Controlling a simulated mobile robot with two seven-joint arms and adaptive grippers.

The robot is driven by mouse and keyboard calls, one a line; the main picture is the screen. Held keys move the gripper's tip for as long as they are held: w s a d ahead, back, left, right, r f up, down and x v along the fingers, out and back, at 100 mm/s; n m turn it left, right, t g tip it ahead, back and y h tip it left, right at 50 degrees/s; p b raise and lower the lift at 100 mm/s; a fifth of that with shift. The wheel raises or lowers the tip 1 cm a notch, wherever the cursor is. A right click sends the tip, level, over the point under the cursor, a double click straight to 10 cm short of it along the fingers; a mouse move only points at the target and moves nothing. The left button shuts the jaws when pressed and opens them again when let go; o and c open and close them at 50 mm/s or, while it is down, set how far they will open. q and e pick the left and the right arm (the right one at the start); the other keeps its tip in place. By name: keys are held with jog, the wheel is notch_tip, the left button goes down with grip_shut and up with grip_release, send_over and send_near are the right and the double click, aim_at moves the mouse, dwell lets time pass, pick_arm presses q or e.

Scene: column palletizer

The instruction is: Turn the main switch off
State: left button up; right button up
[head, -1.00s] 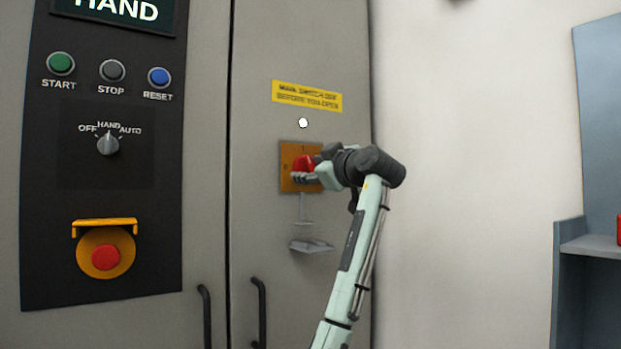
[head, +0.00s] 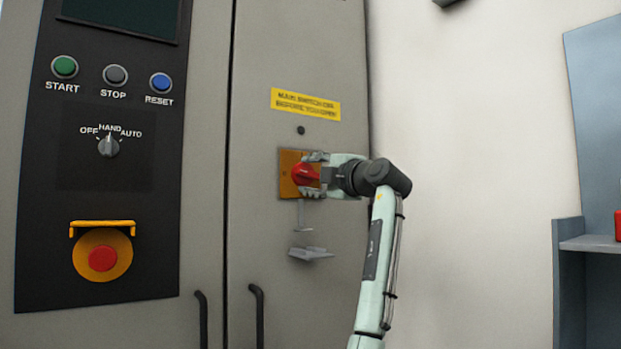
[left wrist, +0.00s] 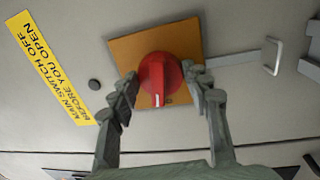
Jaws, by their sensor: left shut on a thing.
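The main switch is a red rotary knob (head: 304,174) on a square orange plate (head: 286,160) on the grey cabinet door. My left gripper (head: 313,175) comes from the right and is shut on the knob, one finger above and one below. In the left wrist view, the fingers (left wrist: 161,88) flank the red knob (left wrist: 158,72), and its white mark faces my palm. The small lamp (head: 301,130) above the plate is dark. My right gripper is not in view.
A black panel at left holds a blank display (head: 125,12), buttons, a selector (head: 108,146) and a red emergency button (head: 102,258). A grey hasp-like bracket (head: 311,254) sticks out below the switch. Door handles (head: 257,315) are lower down. A blue-grey shelf (head: 590,243) stands at right.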

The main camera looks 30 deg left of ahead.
pick_arm(q)
jog(key=shift+n, duration=1.3)
jog(key=shift+g, duration=0.3)
jog(key=o, duration=1.2)
jog(key=shift+c, duration=0.2)
jog(key=shift+d, duration=0.1)
jog(key=v, duration=1.1)
jog(key=shift+s+d, duration=0.25)
jog(key=shift+d, duration=0.1)
jog(key=shift+f, duration=0.1)
